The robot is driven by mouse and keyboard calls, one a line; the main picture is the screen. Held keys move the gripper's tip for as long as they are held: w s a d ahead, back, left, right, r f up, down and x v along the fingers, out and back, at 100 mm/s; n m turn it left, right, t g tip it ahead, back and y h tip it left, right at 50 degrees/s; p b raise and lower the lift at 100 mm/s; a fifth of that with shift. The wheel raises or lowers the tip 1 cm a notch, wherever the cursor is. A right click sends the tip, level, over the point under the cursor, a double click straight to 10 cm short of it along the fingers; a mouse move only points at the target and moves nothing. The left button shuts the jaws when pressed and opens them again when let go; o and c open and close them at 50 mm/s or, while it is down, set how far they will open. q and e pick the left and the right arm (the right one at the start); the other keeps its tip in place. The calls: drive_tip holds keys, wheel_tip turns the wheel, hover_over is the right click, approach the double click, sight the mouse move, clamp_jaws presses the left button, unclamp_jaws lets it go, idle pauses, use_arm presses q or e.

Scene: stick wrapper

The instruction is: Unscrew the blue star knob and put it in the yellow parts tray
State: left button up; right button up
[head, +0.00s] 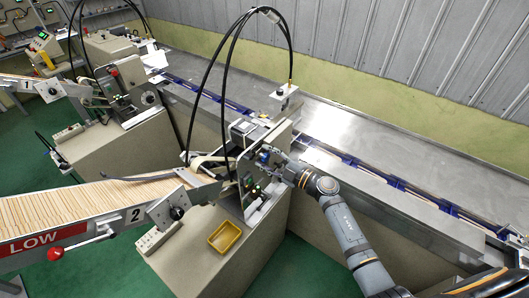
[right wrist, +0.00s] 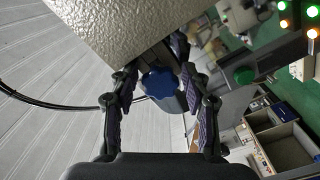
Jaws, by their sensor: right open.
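The blue star knob (right wrist: 159,82) shows in the right wrist view, between the two fingers of my right gripper (right wrist: 160,92). The fingers are spread, one on each side of it, and a gap shows at the left finger. In the head view my right gripper (head: 277,164) reaches in from the right to the side of the machine; the knob is hard to make out there. The yellow parts tray (head: 225,237) lies on the beige cabinet top, in front of and left of the gripper, and looks empty. My left gripper is out of view.
The stick wrapper machine (head: 244,172) stands beside the gripper, with black cables (head: 222,75) looping above. A chute of wooden sticks (head: 100,205) with a red lever comes in from the left. A steel conveyor table (head: 385,150) runs behind.

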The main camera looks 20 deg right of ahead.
drive_tip(key=m, duration=0.4)
drive_tip(key=shift+s+a, duration=0.1)
drive_tip(key=shift+s, duration=0.1)
drive_tip(key=m, duration=0.2)
drive_tip(key=shift+m, duration=0.3)
drive_tip(key=m, duration=0.3)
drive_tip(key=shift+w+f, duration=0.1)
drive_tip(key=shift+w, duration=0.1)
